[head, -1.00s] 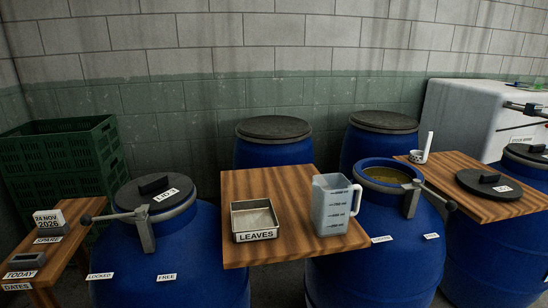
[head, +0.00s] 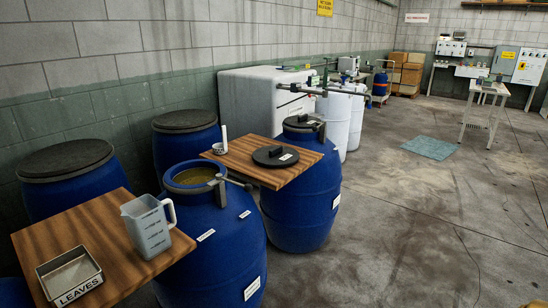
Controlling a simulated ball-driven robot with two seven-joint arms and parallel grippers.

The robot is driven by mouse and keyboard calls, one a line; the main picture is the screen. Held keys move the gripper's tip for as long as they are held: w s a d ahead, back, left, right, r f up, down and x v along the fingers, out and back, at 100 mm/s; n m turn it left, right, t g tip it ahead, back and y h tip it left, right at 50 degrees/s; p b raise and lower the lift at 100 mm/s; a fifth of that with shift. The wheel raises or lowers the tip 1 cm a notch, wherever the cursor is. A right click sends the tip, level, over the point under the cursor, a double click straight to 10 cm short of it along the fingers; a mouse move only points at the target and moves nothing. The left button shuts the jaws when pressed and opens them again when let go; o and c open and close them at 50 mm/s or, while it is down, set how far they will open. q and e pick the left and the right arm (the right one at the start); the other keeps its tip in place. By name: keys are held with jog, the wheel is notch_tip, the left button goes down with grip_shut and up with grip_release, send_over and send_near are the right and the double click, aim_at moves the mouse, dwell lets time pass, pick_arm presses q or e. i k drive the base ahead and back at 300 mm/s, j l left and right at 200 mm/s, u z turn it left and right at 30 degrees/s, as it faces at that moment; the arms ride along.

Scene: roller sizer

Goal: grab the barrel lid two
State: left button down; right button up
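A black round lid (head: 273,158) with a raised handle and a small white label lies flat on a wooden board (head: 240,160). The label is too small to read, so I cannot tell its number. Left of the board stands an open blue barrel (head: 222,240), with brownish contents showing in its mouth and a metal lever at its rim. Another blue barrel (head: 305,210), right of the board, wears a dark lid (head: 304,122). Neither of my grippers is in view.
A nearer wooden board (head: 110,235) holds a measuring jug (head: 148,227) and a LEAVES tray (head: 68,278). A white tank (head: 262,105) stands behind. The concrete floor (head: 400,220) at right is largely clear.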

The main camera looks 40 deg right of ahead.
aim_at(275, 156)
jog(key=z, duration=0.3)
jog(key=i+l+z, duration=0.15)
jog(key=z, duration=0.2)
jog(key=i+l+z, duration=0.2)
jog(key=z, duration=0.15)
jog(key=i+l+z, duration=0.1)
jog(key=i+z, duration=0.25)
jog(key=k, duration=0.1)
